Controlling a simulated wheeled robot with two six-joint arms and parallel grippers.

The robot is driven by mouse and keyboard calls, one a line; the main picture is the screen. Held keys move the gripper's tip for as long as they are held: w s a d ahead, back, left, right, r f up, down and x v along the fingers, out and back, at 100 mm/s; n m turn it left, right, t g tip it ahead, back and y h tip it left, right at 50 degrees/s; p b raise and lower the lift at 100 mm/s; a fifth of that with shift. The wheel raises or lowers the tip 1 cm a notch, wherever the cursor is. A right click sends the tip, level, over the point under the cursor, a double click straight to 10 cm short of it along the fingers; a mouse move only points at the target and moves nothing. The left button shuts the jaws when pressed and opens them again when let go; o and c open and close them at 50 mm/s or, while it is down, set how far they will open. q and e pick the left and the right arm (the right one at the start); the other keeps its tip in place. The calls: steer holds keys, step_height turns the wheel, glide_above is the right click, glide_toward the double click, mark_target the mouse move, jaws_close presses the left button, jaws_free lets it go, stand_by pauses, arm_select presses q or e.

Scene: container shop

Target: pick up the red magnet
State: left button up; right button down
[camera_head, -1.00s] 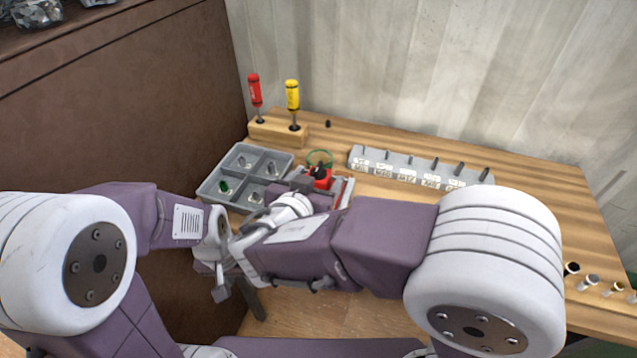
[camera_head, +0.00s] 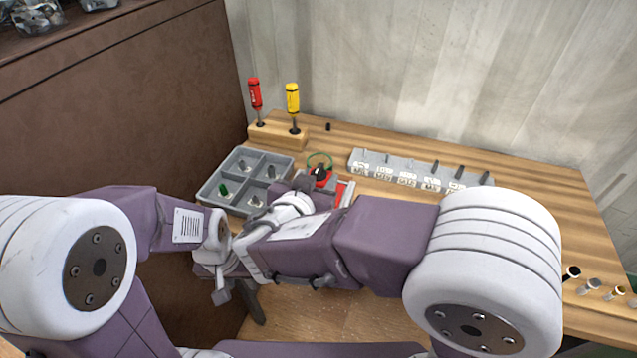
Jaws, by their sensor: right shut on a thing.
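The red magnet (camera_head: 320,178), a red piece with a black top, is on the wooden table just right of the grey tray, in front of a green ring. My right gripper (camera_head: 312,186) is at it and shut on it; my own wrist hides most of the fingers. I cannot tell whether the magnet touches the table. My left gripper (camera_head: 222,290) hangs low in front of the table's near edge, away from the magnet.
A grey four-compartment tray (camera_head: 208,191) with small parts stands close on the left. A wooden block (camera_head: 277,137) holds a red and a yellow screwdriver. A grey labelled rack (camera_head: 360,160) with bits stands behind right. Small cylinders (camera_head: 590,285) line the right edge.

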mark_target(322, 165)
step_height(322, 165, up, 4)
steer(key=shift+d, duration=0.15)
steer(key=s+d+r+p, duration=0.4)
steer(key=s+d+r, duration=0.2)
steer(key=d, duration=0.3)
steer(key=shift+d+r+p, duration=0.3)
steer(key=shift+d+r, duration=0.05)
steer(key=shift+d, duration=0.05)
